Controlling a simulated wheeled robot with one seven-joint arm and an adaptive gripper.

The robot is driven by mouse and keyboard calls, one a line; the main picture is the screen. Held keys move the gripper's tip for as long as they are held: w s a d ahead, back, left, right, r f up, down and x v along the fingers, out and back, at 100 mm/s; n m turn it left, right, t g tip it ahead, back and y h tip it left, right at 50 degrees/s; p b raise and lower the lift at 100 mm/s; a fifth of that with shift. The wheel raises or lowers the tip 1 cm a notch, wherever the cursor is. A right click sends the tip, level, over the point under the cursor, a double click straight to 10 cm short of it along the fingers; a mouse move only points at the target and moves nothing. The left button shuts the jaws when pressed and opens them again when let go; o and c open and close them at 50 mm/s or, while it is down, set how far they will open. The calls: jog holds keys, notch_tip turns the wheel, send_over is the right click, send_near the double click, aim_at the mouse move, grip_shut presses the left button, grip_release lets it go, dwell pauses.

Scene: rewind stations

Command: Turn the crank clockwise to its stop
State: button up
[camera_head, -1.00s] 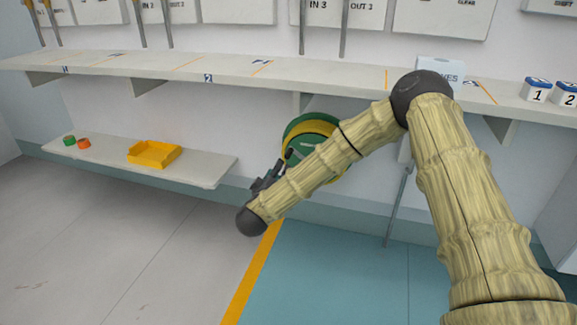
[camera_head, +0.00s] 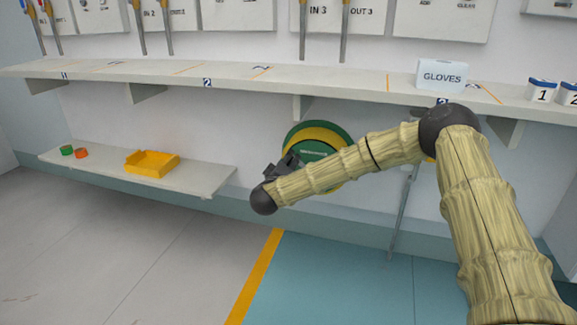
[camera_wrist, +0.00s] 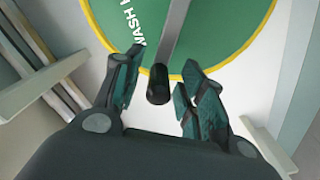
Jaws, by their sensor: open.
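The crank sits on a round green reel with a yellow rim (camera_head: 318,142) on the wall below the shelf. In the wrist view, the green disc (camera_wrist: 225,30) carries part of a white label reading "WASH". The grey crank arm (camera_wrist: 174,35) crosses the disc and ends in a black handle (camera_wrist: 158,85). My gripper (camera_wrist: 160,80) is open, one finger on each side of the handle, with a visible gap on both sides. In the head view, my arm covers the lower part of the reel, and the crank cannot be made out there.
A long shelf (camera_head: 330,82) runs above the reel and carries a gloves box (camera_head: 441,75) and numbered containers (camera_head: 541,90). A lower shelf (camera_head: 205,178) at left holds a yellow tray (camera_head: 152,172) and small green and orange pieces. A thin rod (camera_head: 402,215) stands at right. The floor is clear.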

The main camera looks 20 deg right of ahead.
jog(key=shift+w+d, duration=0.1)
jog(key=shift+w, duration=0.05)
grip_shut()
jog(key=shift+r+p, duration=0.35)
jog(key=shift+p, duration=0.45)
